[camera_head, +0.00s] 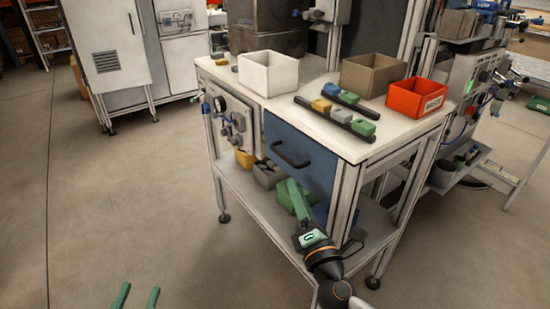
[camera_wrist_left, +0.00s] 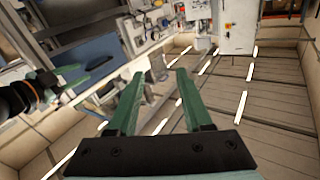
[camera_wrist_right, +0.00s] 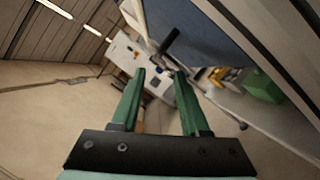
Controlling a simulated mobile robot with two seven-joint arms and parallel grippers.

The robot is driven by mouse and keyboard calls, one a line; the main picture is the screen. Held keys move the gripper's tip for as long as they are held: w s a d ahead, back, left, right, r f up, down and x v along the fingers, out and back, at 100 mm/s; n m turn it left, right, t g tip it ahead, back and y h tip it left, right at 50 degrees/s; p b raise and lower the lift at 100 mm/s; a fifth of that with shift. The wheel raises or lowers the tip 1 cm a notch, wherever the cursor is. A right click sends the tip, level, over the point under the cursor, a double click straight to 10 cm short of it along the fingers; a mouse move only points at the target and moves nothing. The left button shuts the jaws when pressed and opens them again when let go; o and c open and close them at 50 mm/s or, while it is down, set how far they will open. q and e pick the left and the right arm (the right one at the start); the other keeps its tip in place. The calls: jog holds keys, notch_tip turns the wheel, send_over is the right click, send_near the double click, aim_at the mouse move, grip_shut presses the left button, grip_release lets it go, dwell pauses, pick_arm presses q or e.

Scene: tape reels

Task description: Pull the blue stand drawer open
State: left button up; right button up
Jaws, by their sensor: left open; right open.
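The blue stand drawer (camera_head: 312,172) is shut in the front of the workbench, flush with the frame. Its black bar handle (camera_head: 288,158) sticks out near the top; it also shows in the right wrist view (camera_wrist_right: 168,42), just beyond the fingertips. My right gripper (camera_head: 293,183) is open and empty, just below and in front of the handle, apparently apart from it. My left gripper (camera_head: 136,292) is open and empty at the bottom edge of the head view, far from the drawer over the floor. The left wrist view also shows the drawer (camera_wrist_left: 92,52).
A white box (camera_head: 268,74), a tan box (camera_head: 372,75) and a red box (camera_head: 416,97) stand on the benchtop with black rails of coloured blocks. A lower shelf (camera_head: 262,204) holds several bins under the drawer. Floor to the left is clear.

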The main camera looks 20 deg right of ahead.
aim_at(283, 155)
jog(key=x, duration=1)
jog(key=shift+w+r, duration=0.15)
jog(key=shift+w, duration=0.5)
pick_arm(q)
jog(key=shift+f, duration=0.25)
pick_arm(e)
jog(key=shift+w, duration=0.15)
grip_shut()
pick_arm(q)
jog(key=shift+f, duration=0.1)
jog(key=shift+s+f, duration=0.1)
